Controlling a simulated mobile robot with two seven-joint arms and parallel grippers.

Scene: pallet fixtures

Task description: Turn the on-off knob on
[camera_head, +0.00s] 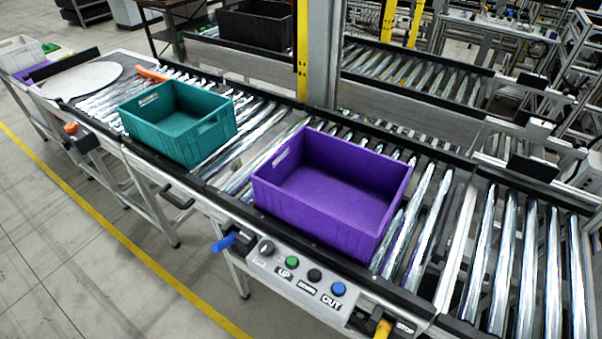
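A grey control panel (290,272) is fixed to the near side of the roller conveyor, below the purple crate. The dark round on-off knob (266,248) sits at its left end, with a light pointer mark; its exact setting is too small to read. To its right are a green button (292,262), a black button (315,275) and a blue button (338,289), with labels UP, a middle label hard to read, and OUT. Neither of my grippers shows in the head view.
A purple crate (290,200) and a teal crate (165,143) stand empty on the rollers. A blue handle (224,243) sticks out left of the panel, and a yellow part (382,328) sits by a STOP label. The floor in front is clear.

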